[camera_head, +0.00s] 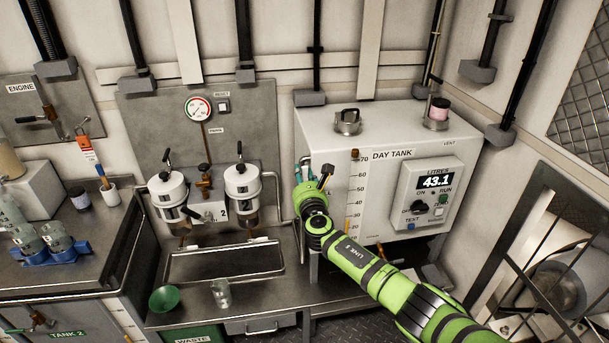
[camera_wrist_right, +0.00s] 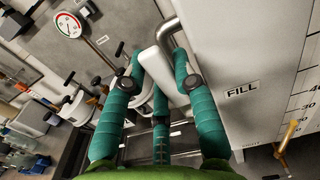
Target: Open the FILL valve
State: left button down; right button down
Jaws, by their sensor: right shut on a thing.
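The DAY TANK (camera_head: 335,128) is a white box on the right of the bench. My right gripper (camera_head: 308,167) is at its left side, with its teal fingers pointing to the wall. In the right wrist view, my right gripper (camera_wrist_right: 159,72) has its fingers closed around a white handle-like piece (camera_wrist_right: 163,60), which seems to be the FILL valve's handle. A bent metal pipe (camera_wrist_right: 167,30) is just beyond it. The FILL label (camera_wrist_right: 242,92) is on the tank side, right of the fingers. The valve body is mostly hidden. My left gripper is out of view.
Two white filter housings (camera_head: 168,189) with piping stand left of my right gripper, above a metal tray (camera_head: 225,262). A pressure gauge (camera_head: 198,109) is on the wall panel. A glass beaker (camera_head: 221,293) and a green funnel (camera_head: 164,298) are on the bench. The tank panel reads 43.1.

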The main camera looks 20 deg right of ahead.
jog(key=shift+a, duration=0.2)
jog(key=c, duration=1)
grip_release()
jog(key=shift+o, duration=0.2)
jog(key=shift+w+a, duration=0.1)
jog(key=v, duration=1.2)
jog(key=shift+f, duration=0.1)
